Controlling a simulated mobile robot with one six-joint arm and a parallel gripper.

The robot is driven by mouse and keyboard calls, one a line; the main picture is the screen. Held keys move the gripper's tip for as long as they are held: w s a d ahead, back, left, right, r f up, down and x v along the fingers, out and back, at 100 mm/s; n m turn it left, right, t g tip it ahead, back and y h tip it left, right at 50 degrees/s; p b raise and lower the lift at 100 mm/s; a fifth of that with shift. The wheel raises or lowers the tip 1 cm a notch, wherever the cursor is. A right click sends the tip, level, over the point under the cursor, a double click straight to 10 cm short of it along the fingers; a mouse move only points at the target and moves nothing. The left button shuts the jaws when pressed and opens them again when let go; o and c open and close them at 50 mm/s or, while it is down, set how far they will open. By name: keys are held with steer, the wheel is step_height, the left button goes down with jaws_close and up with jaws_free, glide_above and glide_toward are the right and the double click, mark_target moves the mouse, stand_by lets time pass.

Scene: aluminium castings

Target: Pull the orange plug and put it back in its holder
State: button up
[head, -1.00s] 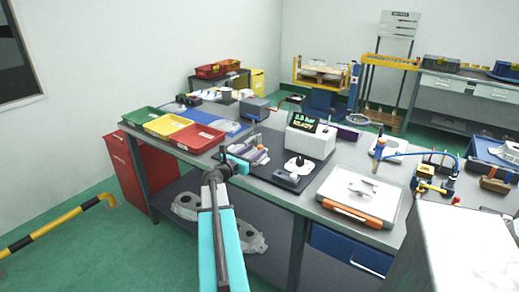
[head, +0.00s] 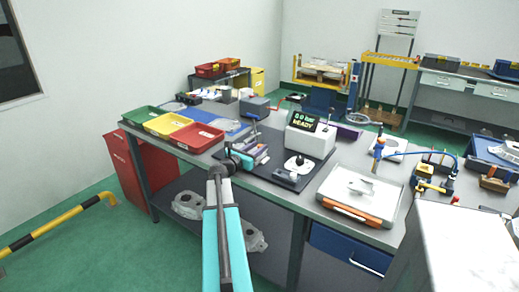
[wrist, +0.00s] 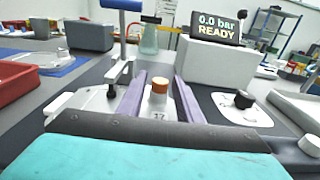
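The orange plug (wrist: 159,85) shows in the wrist view as a small orange cap on top of a pale body marked with a dark number, near the picture centre. Two pale violet finger-like strips run forward on either side of it and seem to be the fingers of my gripper (wrist: 157,84). They stand apart, and I see no contact with the plug. In the head view my gripper (head: 240,158) is over the near edge of the bench. I cannot make out the plug there. I cannot tell which part is its holder.
The display box (head: 311,134) reads 0.0 bar READY. A blue-handled upright tool (wrist: 122,40) stands just left of the plug in the wrist view. A white fixture with a black knob (wrist: 242,99) lies right. Red (head: 197,137), yellow and green trays stand left on the bench.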

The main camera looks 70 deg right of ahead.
jaws_close()
stand_by(0.4)
steer(key=shift+r, duration=1.65)
steer(key=s+a, duration=0.1)
steer(key=a, duration=0.2)
steer(key=s+a+b, duration=0.1)
steer(key=s+a, duration=0.1)
steer(key=a, duration=0.1)
steer(key=s+a+r, duration=0.1)
steer(key=a, duration=0.2)
steer(key=shift+s+a+r, duration=0.1)
steer(key=shift+s+a, duration=0.25)
steer(key=shift+a, duration=0.05)
steer(key=shift+r, duration=0.2)
steer(key=shift+p, duration=0.95)
steer(key=p, duration=0.4)
steer(key=s+a+p, duration=0.1)
steer(key=p, duration=0.3)
steer(key=shift+a+r, duration=0.1)
steer(key=shift+a, duration=0.2)
steer(key=shift+a+p, duration=0.1)
steer(key=shift+p, duration=0.4)
